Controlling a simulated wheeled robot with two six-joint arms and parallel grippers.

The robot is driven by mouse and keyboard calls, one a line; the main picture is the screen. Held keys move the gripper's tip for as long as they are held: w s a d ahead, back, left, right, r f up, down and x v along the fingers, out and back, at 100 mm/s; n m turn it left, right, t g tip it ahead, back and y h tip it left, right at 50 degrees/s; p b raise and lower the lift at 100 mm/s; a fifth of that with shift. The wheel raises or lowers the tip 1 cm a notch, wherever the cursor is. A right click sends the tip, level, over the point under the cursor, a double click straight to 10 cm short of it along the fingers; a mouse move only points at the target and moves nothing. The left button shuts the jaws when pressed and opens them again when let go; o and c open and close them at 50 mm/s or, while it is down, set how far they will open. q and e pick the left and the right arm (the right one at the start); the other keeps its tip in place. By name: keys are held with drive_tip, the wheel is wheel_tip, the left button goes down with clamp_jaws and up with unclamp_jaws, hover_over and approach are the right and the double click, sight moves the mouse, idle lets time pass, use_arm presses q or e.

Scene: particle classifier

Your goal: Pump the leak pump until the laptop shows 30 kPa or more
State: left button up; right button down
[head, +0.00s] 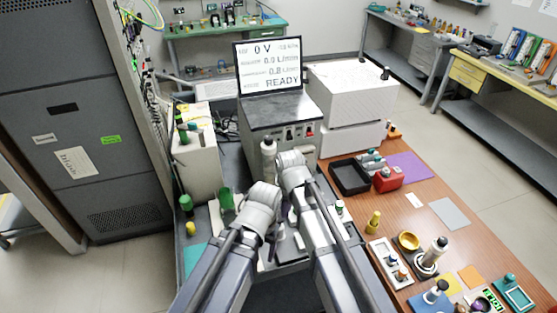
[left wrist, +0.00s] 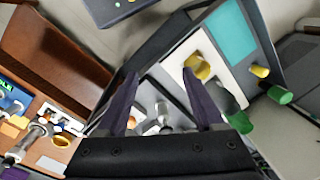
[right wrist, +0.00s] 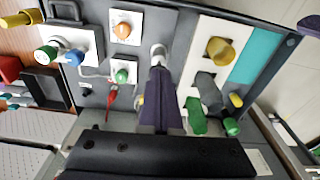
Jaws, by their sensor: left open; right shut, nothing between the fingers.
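I cannot tell for sure which part is the leak pump. In the left wrist view my left gripper (left wrist: 166,92) is open, with a silver-grey handle (left wrist: 162,114) showing between its fingers, apparently beyond them. In the right wrist view my right gripper (right wrist: 160,78) is shut and empty. A pale round knob (right wrist: 157,52) shows at its tips; contact is unclear. In the head view my wrists hide both fingertips.
In the right wrist view, an orange knob (right wrist: 123,29), a green knob (right wrist: 122,75) with a red lead, and a yellow knob (right wrist: 219,50) stand close by. In the head view, a black tray (head: 350,178) and a white box (head: 352,90) lie to the right.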

sight(280, 218)
idle(0.4)
